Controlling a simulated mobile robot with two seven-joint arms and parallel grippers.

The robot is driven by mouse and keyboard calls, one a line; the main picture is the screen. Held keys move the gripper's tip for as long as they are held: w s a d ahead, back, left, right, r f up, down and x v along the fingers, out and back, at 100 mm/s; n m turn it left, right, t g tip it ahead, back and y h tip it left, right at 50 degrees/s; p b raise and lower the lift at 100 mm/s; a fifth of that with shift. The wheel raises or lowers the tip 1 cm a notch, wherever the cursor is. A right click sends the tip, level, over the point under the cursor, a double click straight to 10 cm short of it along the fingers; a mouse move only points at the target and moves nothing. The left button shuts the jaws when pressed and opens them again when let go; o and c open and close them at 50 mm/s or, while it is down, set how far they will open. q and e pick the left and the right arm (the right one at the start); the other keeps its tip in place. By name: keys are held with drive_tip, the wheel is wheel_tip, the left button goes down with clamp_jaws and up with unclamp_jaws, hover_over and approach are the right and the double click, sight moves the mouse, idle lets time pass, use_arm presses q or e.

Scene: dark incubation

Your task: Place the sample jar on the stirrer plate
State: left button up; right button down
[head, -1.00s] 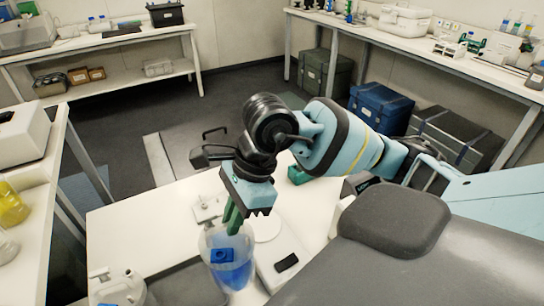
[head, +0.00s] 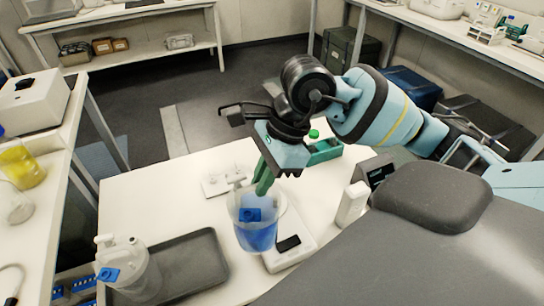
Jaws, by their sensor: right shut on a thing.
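The sample jar (head: 256,236) is a clear vessel with blue liquid and a blue label. My right gripper (head: 263,186) is shut on the jar at its upper rim, its green fingers pointing down. The jar is about upright. The stirrer plate (head: 301,246) is a flat white device with a dark display and a pale round top. The jar overlaps its left part and hides most of the round top. I cannot tell whether the jar touches it. My left gripper is out of view.
A white-capped jug (head: 128,268) with a blue label stands on a dark tray (head: 205,262) at front left. A white bottle (head: 352,204) stands right of the stirrer plate, and a green rack (head: 325,152) behind. A small white plate (head: 214,187) lies left.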

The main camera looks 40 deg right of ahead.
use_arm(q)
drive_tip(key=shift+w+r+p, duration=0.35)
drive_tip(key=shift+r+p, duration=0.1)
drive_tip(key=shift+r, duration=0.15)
use_arm(e)
drive_tip(key=w+d, duration=0.8)
drive_tip(key=shift+w+d+f, duration=0.2)
drive_tip(key=shift+d+f, duration=0.2)
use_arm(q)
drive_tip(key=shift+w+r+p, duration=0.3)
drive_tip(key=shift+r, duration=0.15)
use_arm(e)
drive_tip(key=f, duration=0.3)
drive_tip(key=shift+w+d+f, duration=0.3)
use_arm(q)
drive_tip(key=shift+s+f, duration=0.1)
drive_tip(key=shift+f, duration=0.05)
use_arm(e)
drive_tip(key=shift+f, duration=0.15)
drive_tip(key=c, duration=1.9)
unclamp_jaws()
drive_tip(key=shift+f, duration=0.15)
drive_tip(key=o, duration=0.4)
drive_tip(key=shift+s, duration=0.1)
